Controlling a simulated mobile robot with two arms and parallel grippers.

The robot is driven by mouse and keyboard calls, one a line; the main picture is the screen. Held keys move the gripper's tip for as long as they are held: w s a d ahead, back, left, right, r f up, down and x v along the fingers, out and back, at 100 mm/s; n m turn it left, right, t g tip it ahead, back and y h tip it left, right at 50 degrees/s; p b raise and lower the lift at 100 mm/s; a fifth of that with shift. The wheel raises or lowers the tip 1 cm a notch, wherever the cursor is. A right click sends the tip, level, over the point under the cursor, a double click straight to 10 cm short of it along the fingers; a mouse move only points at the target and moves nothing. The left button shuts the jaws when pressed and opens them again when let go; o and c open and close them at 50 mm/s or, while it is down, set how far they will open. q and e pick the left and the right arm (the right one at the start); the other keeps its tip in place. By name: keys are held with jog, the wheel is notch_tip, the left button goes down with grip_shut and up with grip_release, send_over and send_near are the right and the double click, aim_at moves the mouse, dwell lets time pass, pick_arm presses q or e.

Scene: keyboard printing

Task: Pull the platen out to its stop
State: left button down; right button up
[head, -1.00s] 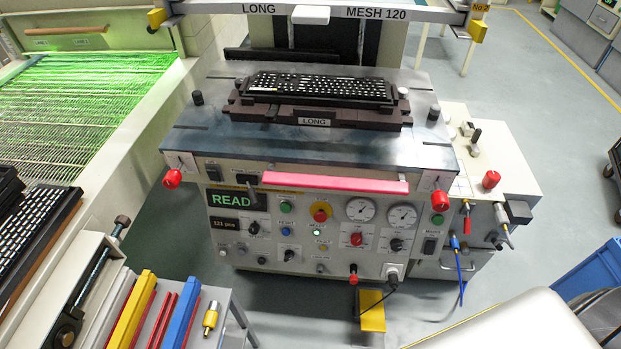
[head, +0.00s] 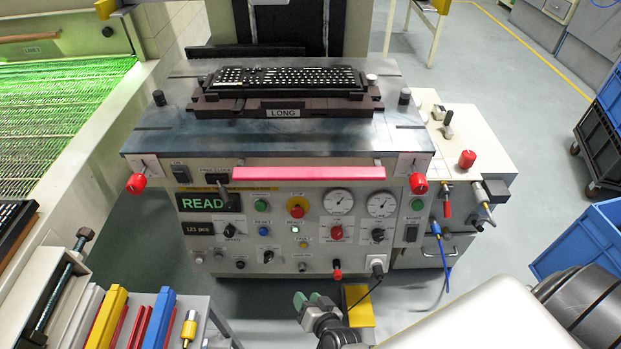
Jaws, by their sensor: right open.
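The platen (head: 160,144) is a wide blue-grey metal plate on top of the printing machine. It carries a dark brown nest labelled LONG (head: 215,108), with a black keyboard (head: 285,78) lying in it. A long pink-red handle bar (head: 308,173) runs along the machine's front edge below the plate. My right gripper (head: 308,299), with green fingertips, is low in front of the machine's control panel, well below the bar and apart from it. It is open and appears empty. My left gripper is out of view.
Red knobs (head: 136,184) flank the plate's front corners. The control panel (head: 290,215) shows READ on its display. A yellow pedal (head: 360,305) stands below. Coloured bars (head: 110,315) lie on a stand at lower left; blue crates (head: 590,240) stand right.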

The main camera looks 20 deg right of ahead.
jog(key=w+d+r+m+t+h+b, duration=0.2)
jog(key=w+r+m+t+h, duration=0.4)
jog(key=r, duration=0.8)
jog(key=m+h+b, duration=0.2)
jog(key=m+h, duration=0.2)
jog(key=m, duration=0.7)
send_near(313, 180)
jog(key=x, duration=0.3)
jog(key=shift+g, duration=0.3)
jog(key=x, duration=1)
jog(key=shift+a+r+p, duration=0.1)
jog(key=shift+p, duration=0.2)
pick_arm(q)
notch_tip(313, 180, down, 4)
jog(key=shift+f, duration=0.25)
pick_arm(e)
jog(key=shift+s, duration=0.1)
grip_shut()
